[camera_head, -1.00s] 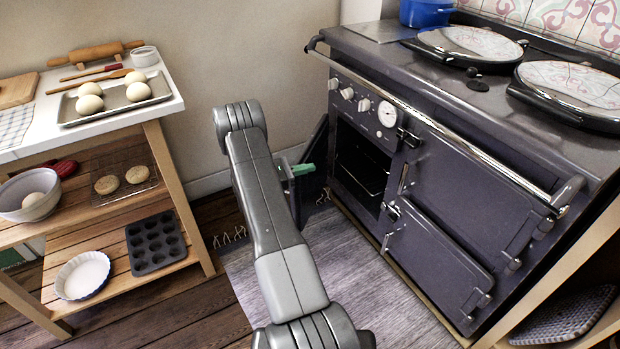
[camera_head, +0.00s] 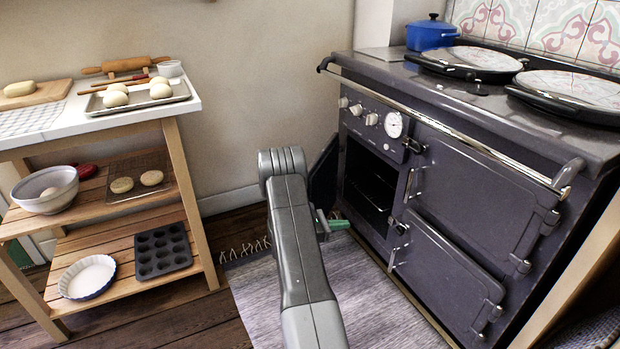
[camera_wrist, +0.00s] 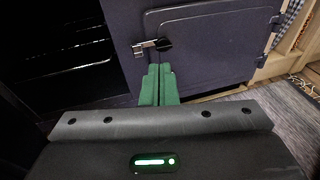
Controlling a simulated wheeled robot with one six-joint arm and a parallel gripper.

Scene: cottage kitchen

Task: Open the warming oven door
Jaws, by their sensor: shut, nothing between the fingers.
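The dark grey range cooker (camera_head: 480,112) stands on the right. Its left compartment (camera_head: 370,185) is open, with wire racks inside. A dark door panel (camera_head: 323,175) stands swung out at that compartment's left, partly hidden behind my arm. The upper right door (camera_head: 470,195) and lower right door (camera_head: 440,275) are shut, with metal latches at their left edges. No label shows which is the warming oven. My gripper (camera_head: 333,222) is shut and empty in front of the open compartment. In the wrist view its green fingers (camera_wrist: 158,84) appear below a door latch (camera_wrist: 152,46), apparently apart from it.
A wooden trolley (camera_head: 190,200) with dough, a bowl and baking tins stands at the left. A grey rug (camera_head: 260,300) covers the floor before the cooker. A chrome rail (camera_head: 460,135) runs along the cooker's front. A blue pot (camera_head: 430,35) sits on top.

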